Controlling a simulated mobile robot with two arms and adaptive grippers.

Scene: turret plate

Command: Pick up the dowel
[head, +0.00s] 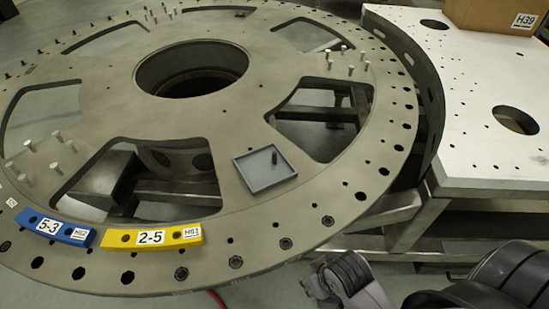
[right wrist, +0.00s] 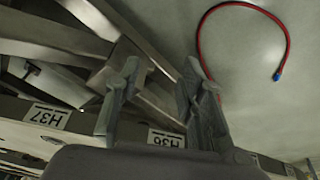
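A small dark dowel (head: 275,157) stands out against a shallow grey square tray (head: 257,186) on the turret plate (head: 228,203). It looks upright or slightly tilted, near the tray's upper right part. My right gripper (head: 316,282) is low at the bottom right of the head view, beyond the plate's near rim and well away from the dowel. In the right wrist view its two fingers (right wrist: 160,78) are spread apart with nothing between them. The dowel does not show in that view. My left gripper is not in view.
A blue block (head: 57,228) marked 5-3 and a yellow block (head: 152,238) marked 2-5 lie on the near rim. Several upright bolts stand at left and upper right. The plate has large cutouts. A red cable (right wrist: 202,32) lies on the floor.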

